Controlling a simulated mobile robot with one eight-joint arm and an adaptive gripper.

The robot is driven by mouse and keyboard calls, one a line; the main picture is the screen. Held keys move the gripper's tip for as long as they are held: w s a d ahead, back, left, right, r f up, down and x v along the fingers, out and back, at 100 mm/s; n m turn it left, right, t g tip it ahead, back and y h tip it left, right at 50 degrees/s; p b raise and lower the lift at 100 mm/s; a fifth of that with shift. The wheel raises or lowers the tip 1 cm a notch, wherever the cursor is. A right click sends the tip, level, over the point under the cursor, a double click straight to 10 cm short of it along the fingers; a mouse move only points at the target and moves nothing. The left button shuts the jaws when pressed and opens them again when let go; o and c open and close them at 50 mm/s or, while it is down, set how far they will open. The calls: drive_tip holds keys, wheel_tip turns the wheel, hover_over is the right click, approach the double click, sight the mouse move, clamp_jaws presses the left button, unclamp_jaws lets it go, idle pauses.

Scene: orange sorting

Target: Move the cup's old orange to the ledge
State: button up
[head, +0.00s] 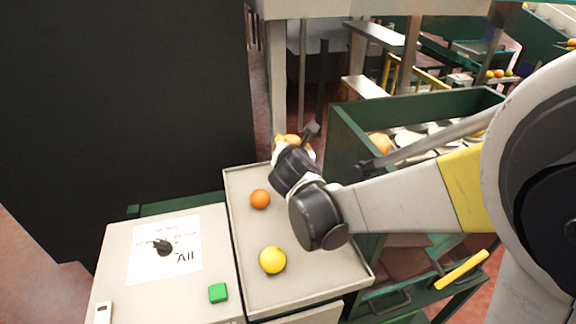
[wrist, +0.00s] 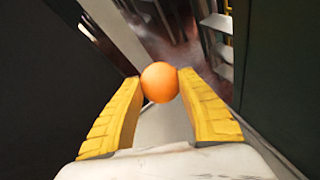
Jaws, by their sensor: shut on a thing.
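My gripper (head: 296,147) is at the far end of the grey rimmed ledge (head: 312,290), mostly hidden behind my own wrist in the head view. In the wrist view its yellow fingers (wrist: 159,84) are shut on an orange (wrist: 159,82), held at the fingertips. This held orange shows only partly in the head view (head: 289,139). Another orange (head: 260,199) and a yellow fruit (head: 272,260) rest apart on the ledge. I cannot make out a cup in either view.
A grey control box (head: 120,280) with a dial and a green button (head: 218,292) stands left of the ledge. A green bin (head: 352,137) with fruit inside stands to the right. A dark panel (head: 120,100) rises at the back left. The ledge's middle has bare room.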

wheel_tip(320, 180, down, 4)
drive_tip(key=shift+s+r+b, duration=0.15)
drive_tip(key=shift+r+b, duration=0.05)
drive_tip(key=shift+b, duration=0.4)
drive_tip(key=shift+f+b, duration=0.95)
drive_tip(key=shift+f, duration=1.1)
drive_tip(key=shift+f, duration=0.25)
drive_tip(key=o, duration=1.1)
drive_tip(key=shift+r, duration=0.1)
drive_tip(key=shift+s+r, duration=0.25)
drive_tip(key=shift+r, duration=0.1)
drive_tip(key=p+v, duration=0.4)
drive_tip(key=v, duration=0.7)
drive_tip(key=shift+s, duration=0.25)
